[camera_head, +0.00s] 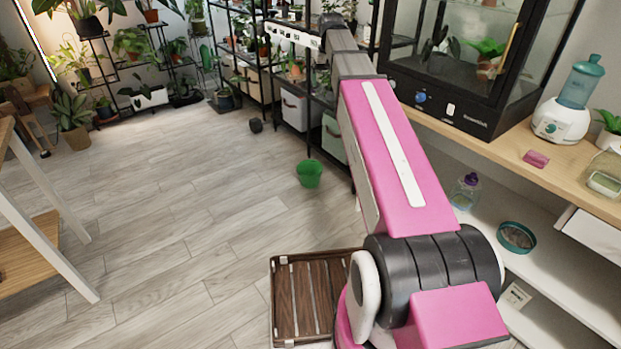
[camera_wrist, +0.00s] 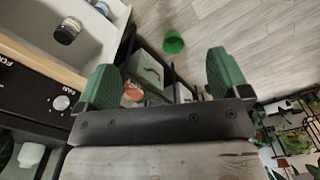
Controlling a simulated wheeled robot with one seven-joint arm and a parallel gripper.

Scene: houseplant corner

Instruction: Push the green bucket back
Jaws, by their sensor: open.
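The green bucket (camera_head: 310,173) stands upright on the wooden floor in the head view, left of my pink arm and in front of the shelving. It also shows in the wrist view (camera_wrist: 174,43), on the floor beyond the fingers. My gripper (camera_wrist: 165,72) shows in the wrist view with its two green fingers wide apart and nothing between them. It is well above the bucket and not touching it. In the head view the arm reaches up toward the shelves, and I cannot make out the fingers there.
A slatted brown crate (camera_head: 281,305) lies on the floor near my base. Black shelving (camera_head: 309,100) with bins stands behind the bucket. A wooden counter (camera_head: 560,165) with a glass cabinet (camera_head: 452,85) runs along the right. The floor (camera_head: 190,215) left of the bucket is clear.

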